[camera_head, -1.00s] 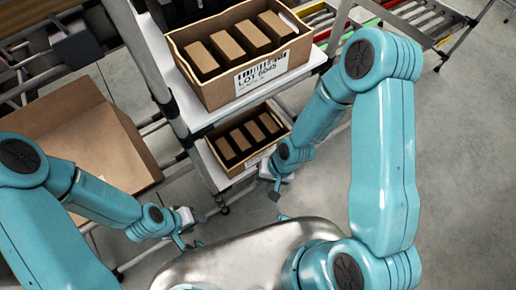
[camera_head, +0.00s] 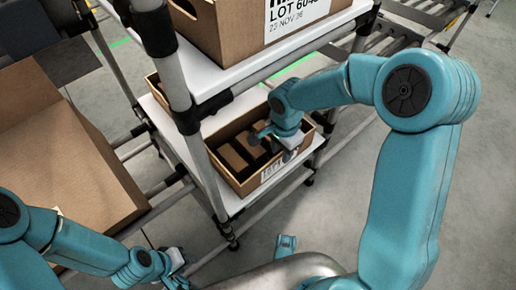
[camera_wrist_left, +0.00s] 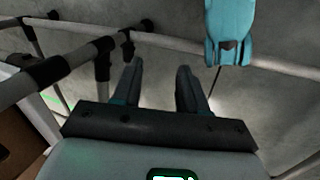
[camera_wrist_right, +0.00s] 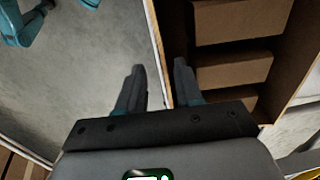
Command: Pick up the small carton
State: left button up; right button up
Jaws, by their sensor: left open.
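Several small brown cartons (camera_head: 234,158) lie in a row in an open brown box (camera_head: 247,186) on the lower shelf. They also show in the right wrist view (camera_wrist_right: 233,72), right of the fingers. My right gripper (camera_head: 275,145) is open and empty over the box, partly hiding the cartons. In the right wrist view its fingers (camera_wrist_right: 158,66) lie close to the box's side wall (camera_wrist_right: 158,42). My left gripper (camera_head: 176,277) is open and empty, low at the bottom left; its fingers (camera_wrist_left: 160,66) point at bare floor. Which carton is meant cannot be told.
A larger labelled box (camera_head: 235,25) stands on the upper shelf (camera_head: 215,78), above the lower box. A grey shelf post (camera_head: 187,105) stands at the left of the lower box. A big open carton (camera_head: 65,160) is at left.

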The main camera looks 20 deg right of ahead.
jog(key=f+b, duration=0.1)
jog(key=f, duration=0.1)
jog(key=f+b, duration=0.1)
jog(key=f, duration=0.2)
jog(key=shift+w+d+f+b, duration=0.1)
jog(key=shift+w+f+b, duration=0.1)
jog(key=shift+f+b, duration=0.1)
jog(key=shift+r, duration=0.1)
grip_shut()
jog(key=shift+r, duration=0.1)
